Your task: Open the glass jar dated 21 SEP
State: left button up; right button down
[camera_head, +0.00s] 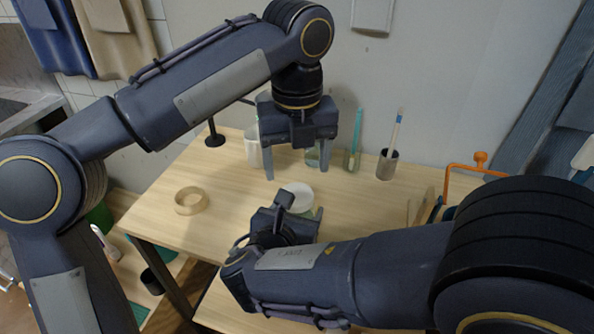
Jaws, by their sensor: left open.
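A round white lid (300,194) shows on the table beyond my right gripper, with a bit of greenish glass just below it, so it looks like a lidded glass jar seen from above. My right gripper and wrist hide most of it. Another glass vessel (313,158) stands farther back, partly behind my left gripper. No date can be read on either. My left gripper (297,172) is open, fingers pointing down, empty, above and behind the white lid. My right gripper (284,208) is close in front of the lid; its fingers are mostly hidden, and touching cannot be told.
A white mug (252,148), a teal-coloured tall item (353,152) and a dark cup with a brush (387,165) stand at the back of the wooden table (225,165). A tan ring (190,201) lies at left.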

aim_at(296, 194)
pick_arm(q)
jog(key=shift+r+m, duration=0.6)
jog(key=shift+m, duration=0.1)
jog(key=shift+f, duration=3.85)
jog(key=c, duration=1)
pick_arm(e)
jog(key=shift+a, duration=0.1)
pick_arm(q)
jog(key=n, duration=0.3)
jog(key=o, duration=1.1)
jog(key=shift+a, duration=0.1)
jog(key=shift+r, duration=0.1)
